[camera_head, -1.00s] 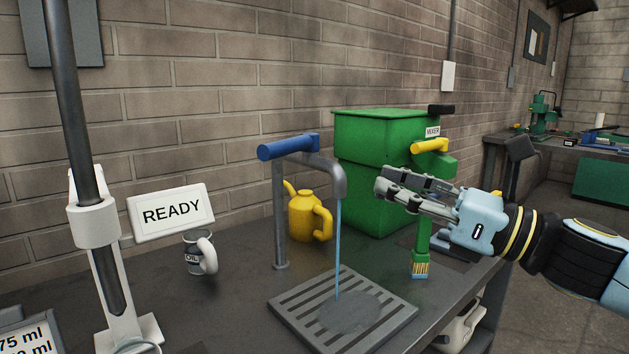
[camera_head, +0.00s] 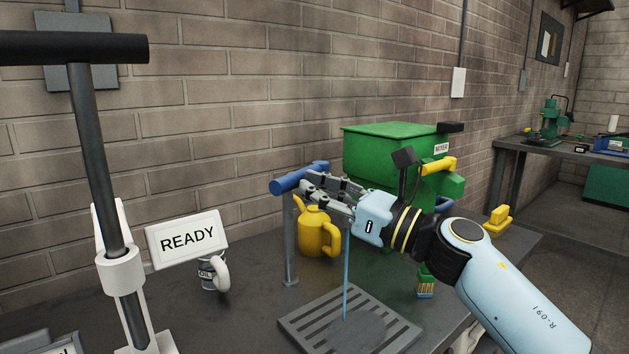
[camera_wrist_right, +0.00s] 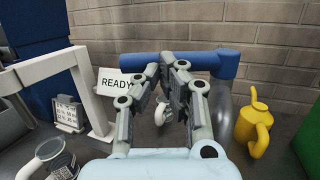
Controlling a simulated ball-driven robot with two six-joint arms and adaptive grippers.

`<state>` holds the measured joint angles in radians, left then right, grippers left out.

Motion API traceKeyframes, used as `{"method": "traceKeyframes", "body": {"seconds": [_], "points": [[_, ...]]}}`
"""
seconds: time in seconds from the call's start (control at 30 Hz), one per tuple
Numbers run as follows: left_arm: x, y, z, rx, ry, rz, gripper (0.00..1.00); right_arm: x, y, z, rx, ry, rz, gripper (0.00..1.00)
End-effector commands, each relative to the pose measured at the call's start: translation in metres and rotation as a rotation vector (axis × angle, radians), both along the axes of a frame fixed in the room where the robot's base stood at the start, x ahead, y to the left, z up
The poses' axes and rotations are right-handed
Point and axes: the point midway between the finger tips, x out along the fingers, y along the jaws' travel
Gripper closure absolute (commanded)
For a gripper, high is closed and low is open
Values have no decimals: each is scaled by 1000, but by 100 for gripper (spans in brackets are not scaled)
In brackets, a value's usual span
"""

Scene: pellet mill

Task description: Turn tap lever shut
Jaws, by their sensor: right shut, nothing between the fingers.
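The tap's blue lever (camera_head: 285,184) sits on top of the grey tap post (camera_head: 290,240), its middle partly hidden by my right gripper. A thin blue stream of water (camera_head: 346,265) runs down to the slotted drain grate (camera_head: 300,325). My right gripper (camera_head: 305,187) is shut and empty, its fingertips close in front of the lever. In the right wrist view, the lever (camera_wrist_right: 210,60) spans behind the fingertips (camera_wrist_right: 167,66). I cannot tell whether they touch it. My left gripper is not in view.
A yellow watering can (camera_head: 312,230) stands just behind the tap, with a green bin (camera_head: 390,155) behind on the right. An oil mug (camera_head: 210,275) and READY sign (camera_head: 188,238) are at the left. A green brush (camera_head: 426,284) is right of the grate.

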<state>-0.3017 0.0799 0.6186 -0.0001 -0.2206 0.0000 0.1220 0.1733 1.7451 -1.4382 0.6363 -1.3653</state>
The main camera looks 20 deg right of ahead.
Motion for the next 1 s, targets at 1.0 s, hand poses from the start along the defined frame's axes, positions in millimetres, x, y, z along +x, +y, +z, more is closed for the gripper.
{"method": "traceKeyframes", "body": {"seconds": [1.0], "points": [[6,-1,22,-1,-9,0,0,19,26,0,-1,-1,-229,100]]}}
